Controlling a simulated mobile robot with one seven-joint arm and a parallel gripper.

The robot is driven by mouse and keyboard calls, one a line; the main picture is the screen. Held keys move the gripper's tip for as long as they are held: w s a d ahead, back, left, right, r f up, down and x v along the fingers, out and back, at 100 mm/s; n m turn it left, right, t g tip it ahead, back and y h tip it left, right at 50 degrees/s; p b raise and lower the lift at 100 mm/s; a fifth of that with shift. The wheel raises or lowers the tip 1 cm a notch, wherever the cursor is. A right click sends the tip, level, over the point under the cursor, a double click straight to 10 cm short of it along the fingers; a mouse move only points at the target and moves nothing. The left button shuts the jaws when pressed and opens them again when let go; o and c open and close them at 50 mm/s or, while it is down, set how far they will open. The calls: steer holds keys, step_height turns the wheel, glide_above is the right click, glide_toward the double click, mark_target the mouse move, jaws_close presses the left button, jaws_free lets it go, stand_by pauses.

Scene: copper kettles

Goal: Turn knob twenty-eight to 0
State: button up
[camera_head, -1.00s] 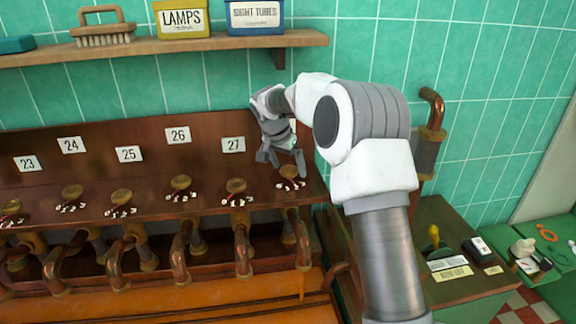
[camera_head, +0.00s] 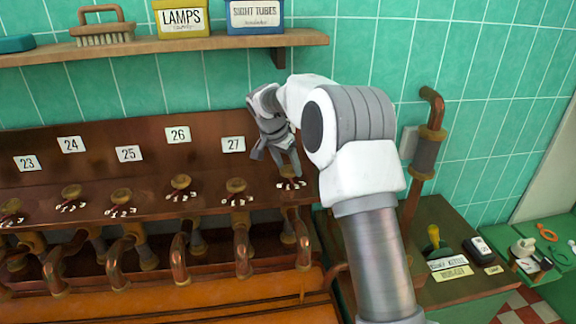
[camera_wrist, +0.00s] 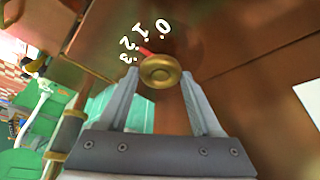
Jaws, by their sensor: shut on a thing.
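Knob twenty-eight is the round brass knob (camera_wrist: 160,71) in the wrist view, on the dark red-brown panel at the row's right end. Its red pointer (camera_wrist: 146,50) points between the white marks 1 and 2. The 0 mark (camera_wrist: 164,26) lies farther round, toward the upper right. My gripper (camera_wrist: 159,76) has one finger on each side of the knob and is shut on it. In the head view my gripper (camera_head: 285,170) covers the knob, with its white marks (camera_head: 291,184) showing below. No number plate shows above it; my arm is in front.
The knob under plate 27 (camera_head: 236,187) stands close to the left, with more knobs beyond it. Copper pipes (camera_head: 242,250) run below the panel. A wooden shelf (camera_head: 130,48) hangs above. A vertical pipe (camera_head: 424,150) rises at the right.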

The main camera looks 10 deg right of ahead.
steer(key=m+p, duration=0.1)
steer(key=m+g, duration=0.1)
steer(key=m, duration=0.1)
steer(key=m+h+p, duration=0.1)
steer(key=m, duration=0.1)
steer(key=shift+w+a+r+g+p, duration=0.2)
steer(key=shift+r+g+p, duration=0.1)
steer(key=shift+g, duration=0.1)
steer(key=m+g+p, duration=0.1)
steer(key=m+p, duration=0.2)
steer(key=shift+w+d+f+m+g+p, duration=0.1)
steer(key=shift+m+g+p, duration=0.15)
steer(key=shift+m+p, duration=0.4)
steer(key=shift+f+m+g+p, duration=0.1)
steer(key=shift+m+g+p, duration=0.15)
steer(key=shift+m+p, duration=0.35)
steer(key=o, duration=1.4)
steer(key=shift+c, duration=0.2)
steer(key=p+v, duration=0.1)
steer(key=v, duration=0.6)
steer(key=shift+r, duration=0.15)
